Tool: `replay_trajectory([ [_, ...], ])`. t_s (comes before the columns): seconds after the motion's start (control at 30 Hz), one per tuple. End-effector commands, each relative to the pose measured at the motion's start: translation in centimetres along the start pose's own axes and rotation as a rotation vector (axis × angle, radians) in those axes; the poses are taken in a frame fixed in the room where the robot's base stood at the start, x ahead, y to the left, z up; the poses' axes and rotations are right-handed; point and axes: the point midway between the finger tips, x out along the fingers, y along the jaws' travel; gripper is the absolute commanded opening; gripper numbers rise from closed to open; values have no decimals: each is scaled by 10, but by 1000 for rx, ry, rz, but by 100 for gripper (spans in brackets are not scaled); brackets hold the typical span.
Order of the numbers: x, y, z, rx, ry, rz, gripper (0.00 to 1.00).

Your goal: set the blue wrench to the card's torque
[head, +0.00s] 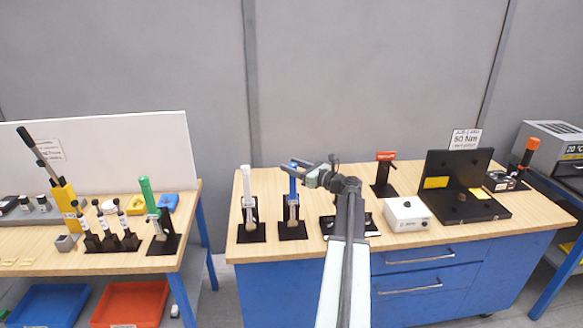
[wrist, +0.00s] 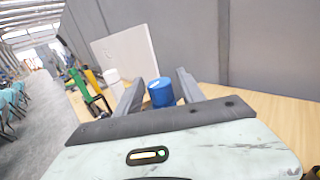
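The blue wrench (head: 292,188) stands upright, handle up, in a black stand (head: 292,233) on the middle wooden bench. My gripper (head: 298,166) is at the top of its handle. In the wrist view the blue handle end (wrist: 161,92) shows between the two spread fingers of my gripper (wrist: 159,80), with a visible gap at the left finger. Contact with the right finger is unclear. The job card (head: 466,139) at the back of the bench reads 50 Nm. The wrench's scale is too small to read.
A white-handled wrench (head: 246,185) stands just left of the blue one. A white box (head: 407,214), an open black case (head: 465,204) and a red-topped device (head: 385,170) are to the right. A green-handled tool (head: 148,196) stands on the left bench.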

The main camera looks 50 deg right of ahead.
Motion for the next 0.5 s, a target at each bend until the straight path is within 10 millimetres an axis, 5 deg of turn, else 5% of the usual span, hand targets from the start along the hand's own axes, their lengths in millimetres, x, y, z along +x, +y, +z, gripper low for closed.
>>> replay_trajectory([
  [0.03,0,0,0,0,0,0,29],
  [0.13,0,0,0,0,0,1,1],
  [0.5,0,2,0,0,0,-44,0],
])
